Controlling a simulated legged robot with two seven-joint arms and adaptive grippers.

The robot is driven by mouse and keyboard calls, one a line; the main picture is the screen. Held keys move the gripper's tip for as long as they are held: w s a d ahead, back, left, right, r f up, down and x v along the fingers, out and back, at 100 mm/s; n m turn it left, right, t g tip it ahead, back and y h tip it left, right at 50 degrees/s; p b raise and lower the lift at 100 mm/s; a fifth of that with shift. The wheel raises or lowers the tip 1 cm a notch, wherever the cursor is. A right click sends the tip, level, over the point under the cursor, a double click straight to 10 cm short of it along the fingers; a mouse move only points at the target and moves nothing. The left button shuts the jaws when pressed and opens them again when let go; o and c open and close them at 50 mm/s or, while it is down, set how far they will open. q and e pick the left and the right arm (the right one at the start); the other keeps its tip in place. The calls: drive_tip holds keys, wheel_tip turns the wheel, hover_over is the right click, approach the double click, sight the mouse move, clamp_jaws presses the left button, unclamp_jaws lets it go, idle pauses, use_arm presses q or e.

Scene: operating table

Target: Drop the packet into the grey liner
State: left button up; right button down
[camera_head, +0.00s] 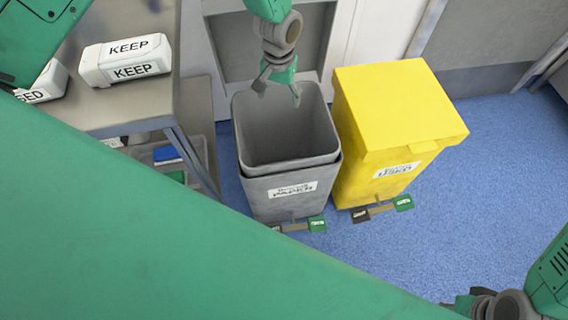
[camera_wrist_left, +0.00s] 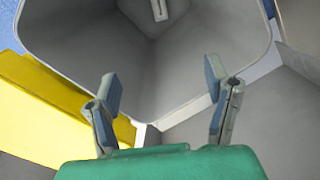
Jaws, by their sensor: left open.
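The grey liner (camera_head: 290,158) stands open in the paper bin, on the floor at the middle of the head view. My left gripper (camera_head: 280,93) hangs over its opening, fingers pointing down. In the left wrist view my left gripper (camera_wrist_left: 163,85) is spread open with nothing between its fingers. A small pale packet-like item (camera_wrist_left: 159,10) with a dark stripe lies at the bottom of the liner (camera_wrist_left: 95,60) in that view. The head view does not show it. My right gripper (camera_head: 478,303) is partly in view at the lower right, its fingers unclear.
A yellow lidded bin (camera_head: 395,105) stands right beside the grey one. Pedals (camera_head: 318,224) stick out in front of the bins. Blue floor (camera_head: 480,170) is clear at the right.

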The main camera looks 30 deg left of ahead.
use_arm(q)
wheel_tip(320, 180, up, 7)
drive_tip(key=shift+f, duration=0.15)
drive_tip(key=shift+a, duration=0.15)
idle(0.4)
